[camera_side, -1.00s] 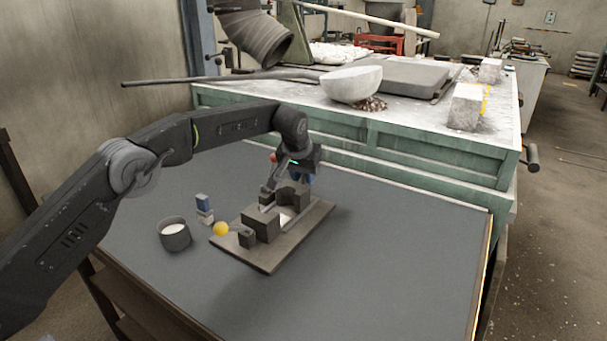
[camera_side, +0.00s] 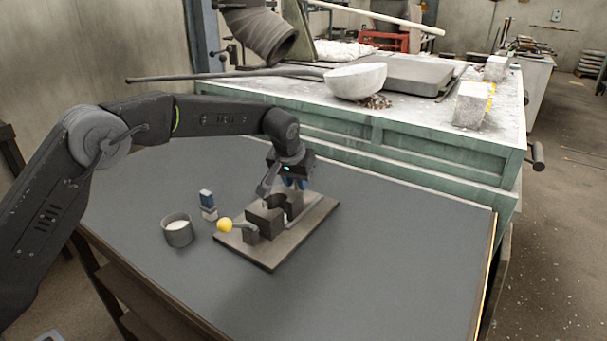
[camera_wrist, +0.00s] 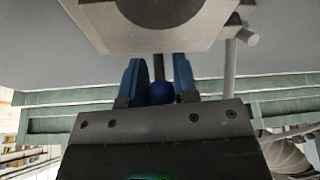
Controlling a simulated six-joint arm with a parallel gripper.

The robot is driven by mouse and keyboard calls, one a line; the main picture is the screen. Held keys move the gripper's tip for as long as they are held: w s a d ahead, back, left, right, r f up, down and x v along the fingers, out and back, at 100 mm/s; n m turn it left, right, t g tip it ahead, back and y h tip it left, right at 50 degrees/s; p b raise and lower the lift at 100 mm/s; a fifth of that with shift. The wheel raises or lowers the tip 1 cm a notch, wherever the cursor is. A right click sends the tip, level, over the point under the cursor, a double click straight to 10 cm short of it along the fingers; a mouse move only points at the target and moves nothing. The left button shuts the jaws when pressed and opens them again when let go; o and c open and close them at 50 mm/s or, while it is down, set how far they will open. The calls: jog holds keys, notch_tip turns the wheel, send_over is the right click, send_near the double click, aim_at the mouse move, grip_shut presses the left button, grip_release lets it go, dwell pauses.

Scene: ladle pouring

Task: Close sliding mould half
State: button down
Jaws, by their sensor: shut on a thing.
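The mould stands on a flat base plate (camera_side: 321,212) on the grey table. The fixed-looking near half (camera_side: 265,221) is a dark block, with a yellow ball (camera_side: 225,225) on a rod at its left. The far half (camera_side: 294,203) sits close against it around a round dark cavity; I cannot tell if a thin gap remains. My gripper (camera_side: 294,184) is low behind the far half. In the wrist view its blue fingers (camera_wrist: 159,82) are shut on a blue ball knob (camera_wrist: 160,93), whose rod runs to the grey mould half (camera_wrist: 160,22).
A dark cup with white contents (camera_side: 178,231) and a small blue and white block stack (camera_side: 207,205) stand left of the plate. A green bench (camera_side: 430,150) with a white bowl (camera_side: 356,81) lies behind. The table's right side is clear.

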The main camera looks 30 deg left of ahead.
aim_at(288, 191)
jog(key=shift+s, duration=1.6)
jog(key=c, duration=0.9)
grip_release()
jog(key=shift+a, duration=0.1)
jog(key=shift+c, duration=0.2)
jog(key=shift+f, duration=0.1)
jog(key=v, duration=1.4)
